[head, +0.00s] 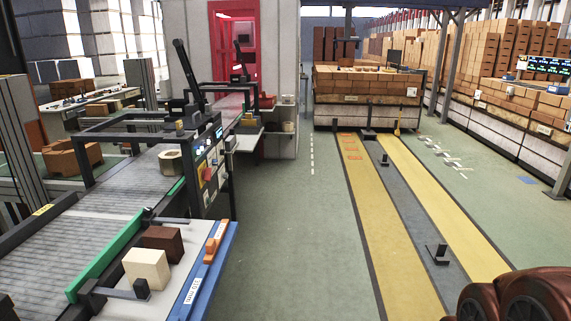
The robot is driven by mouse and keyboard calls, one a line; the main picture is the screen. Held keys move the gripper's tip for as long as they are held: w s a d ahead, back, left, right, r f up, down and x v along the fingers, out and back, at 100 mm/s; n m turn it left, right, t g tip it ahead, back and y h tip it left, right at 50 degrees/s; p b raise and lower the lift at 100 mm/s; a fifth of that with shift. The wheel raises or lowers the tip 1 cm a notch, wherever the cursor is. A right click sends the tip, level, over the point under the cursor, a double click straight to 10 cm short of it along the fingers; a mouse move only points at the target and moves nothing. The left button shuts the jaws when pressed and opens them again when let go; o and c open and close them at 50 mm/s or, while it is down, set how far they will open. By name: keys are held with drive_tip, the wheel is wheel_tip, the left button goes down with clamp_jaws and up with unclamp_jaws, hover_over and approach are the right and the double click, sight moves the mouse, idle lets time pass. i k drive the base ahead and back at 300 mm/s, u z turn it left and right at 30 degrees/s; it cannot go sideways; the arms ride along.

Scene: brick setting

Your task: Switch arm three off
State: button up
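A control panel (208,168) with several small coloured buttons or switches and lit displays stands on the right side of the conveyor, at left of centre. Its labels are too small to read, and I cannot tell which control belongs to arm three. A black bar (187,75) stands tilted upward above the conveyor frame, and another (241,60) rises farther back. A green bar (125,240) lies along the near conveyor edge. My gripper is not in view.
The roller conveyor (100,213) fills the left. A side table (175,292) holds a cream block (147,268) and a dark brown block (163,241). Green floor (290,240) is open at centre; yellow strips (370,220) flank a grey track. Brick stacks (367,95) stand behind.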

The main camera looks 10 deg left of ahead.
sight(206, 173)
drive_tip(key=z, duration=0.15)
drive_tip(key=i, duration=2.7)
drive_tip(key=u, duration=3)
drive_tip(key=i, duration=0.2)
drive_tip(key=u, duration=0.25)
